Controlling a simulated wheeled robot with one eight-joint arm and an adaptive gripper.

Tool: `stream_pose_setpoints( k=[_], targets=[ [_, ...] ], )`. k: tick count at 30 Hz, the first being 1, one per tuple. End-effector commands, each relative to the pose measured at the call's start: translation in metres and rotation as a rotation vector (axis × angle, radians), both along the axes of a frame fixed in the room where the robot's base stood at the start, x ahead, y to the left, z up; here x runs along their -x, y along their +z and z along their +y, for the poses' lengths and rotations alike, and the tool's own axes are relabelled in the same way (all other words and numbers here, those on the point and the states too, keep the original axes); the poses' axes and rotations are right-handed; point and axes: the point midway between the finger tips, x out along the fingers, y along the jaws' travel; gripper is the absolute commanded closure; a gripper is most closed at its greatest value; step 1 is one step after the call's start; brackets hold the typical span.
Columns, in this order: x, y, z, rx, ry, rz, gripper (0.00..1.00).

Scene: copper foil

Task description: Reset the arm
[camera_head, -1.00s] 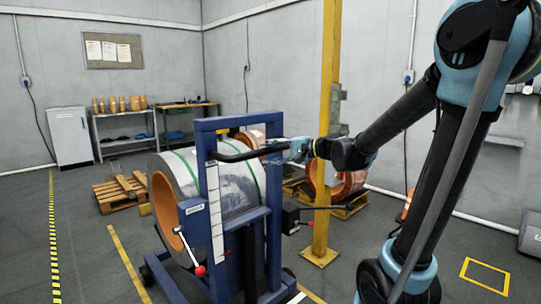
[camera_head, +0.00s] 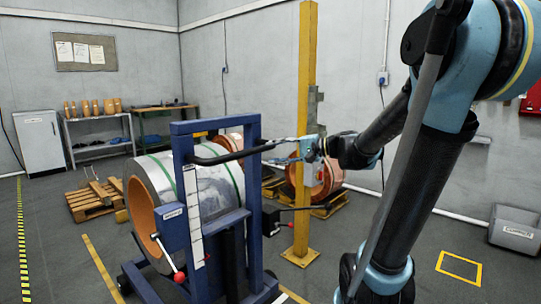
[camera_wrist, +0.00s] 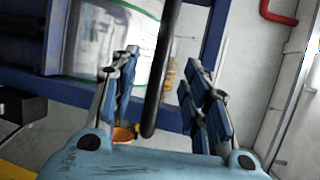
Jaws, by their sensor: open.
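My gripper (camera_wrist: 160,90) is open in the wrist view, its two blue-padded fingers spread apart. The black handle bar (camera_wrist: 163,62) of the blue lifter runs between the fingers in the picture and touches neither visibly. In the head view my gripper (camera_head: 285,146) is at the right end of the black handle (camera_head: 230,156), at the top of the blue lifter frame (camera_head: 183,150). How far the handle reaches in between the fingers is hard to tell. My arm reaches in from the right.
A large foil coil (camera_head: 215,190) with green straps sits at the blue lifter. A yellow post (camera_head: 307,100) stands close behind my gripper. Another copper coil (camera_head: 330,178) is behind it on a pallet. A grey bin (camera_head: 513,232) stands at right.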

Motion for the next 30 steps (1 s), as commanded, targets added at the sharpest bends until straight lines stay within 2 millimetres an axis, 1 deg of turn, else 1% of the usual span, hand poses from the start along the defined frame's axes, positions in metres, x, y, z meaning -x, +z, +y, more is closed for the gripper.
stream_pose_setpoints(
  k=[4,14,17,20,23,26,30],
  targets=[
    [0.001,0.001,-0.005,0.000,-0.002,0.000,0.57],
    [0.001,0.001,-0.006,0.000,0.000,0.000,0.57],
    [0.005,-0.003,-0.007,0.017,0.000,-0.002,0.57],
    [0.017,-0.018,-0.011,0.086,0.005,-0.009,0.57],
    [0.038,-0.046,-0.020,0.209,0.014,-0.020,0.57],
    [0.062,-0.081,-0.037,0.364,0.028,-0.035,0.57],
    [0.094,-0.127,-0.068,0.580,0.048,-0.048,0.57]
  ],
)
